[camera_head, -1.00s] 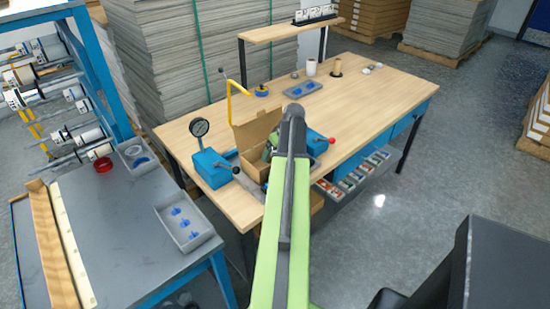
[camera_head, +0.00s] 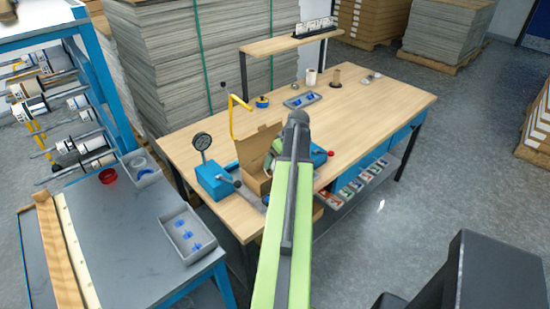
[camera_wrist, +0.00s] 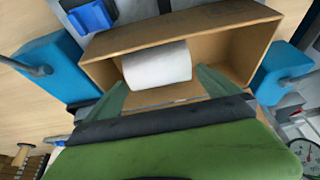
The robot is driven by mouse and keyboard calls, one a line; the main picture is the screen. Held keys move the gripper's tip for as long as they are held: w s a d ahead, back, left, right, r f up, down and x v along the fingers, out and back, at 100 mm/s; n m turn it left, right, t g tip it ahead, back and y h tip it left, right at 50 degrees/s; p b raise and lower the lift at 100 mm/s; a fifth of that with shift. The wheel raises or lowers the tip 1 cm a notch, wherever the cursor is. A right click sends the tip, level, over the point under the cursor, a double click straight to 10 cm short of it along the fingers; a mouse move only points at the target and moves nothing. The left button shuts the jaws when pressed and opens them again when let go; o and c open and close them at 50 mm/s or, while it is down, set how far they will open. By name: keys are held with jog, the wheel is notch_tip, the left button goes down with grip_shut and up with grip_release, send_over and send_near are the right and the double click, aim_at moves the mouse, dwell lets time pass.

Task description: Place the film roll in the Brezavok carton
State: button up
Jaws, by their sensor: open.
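An open brown carton (camera_head: 253,148) stands on the front of the wooden bench, partly hidden by my arm. No lettering on it can be read, so I cannot confirm the name Brezavok. In the wrist view the carton (camera_wrist: 237,54) is open towards the camera. A white film roll (camera_wrist: 157,66) lies on its side within the carton's outline, seemingly inside it. My gripper (camera_wrist: 160,84) is open, with one green finger near each end of the roll. A gap shows on the right; contact on the left is unclear. The roll in the carton is hidden in the head view.
Blue clamp blocks (camera_head: 213,180) flank the carton, with a gauge (camera_head: 202,141) and a yellow bent bar (camera_head: 232,118) close by. A white roll (camera_head: 311,76) and brown spool (camera_head: 336,78) stand further back. The bench's right side is mostly clear.

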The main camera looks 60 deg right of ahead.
jog(key=p+v, duration=0.5)
jog(key=v, duration=0.2)
jog(key=shift+r, duration=0.15)
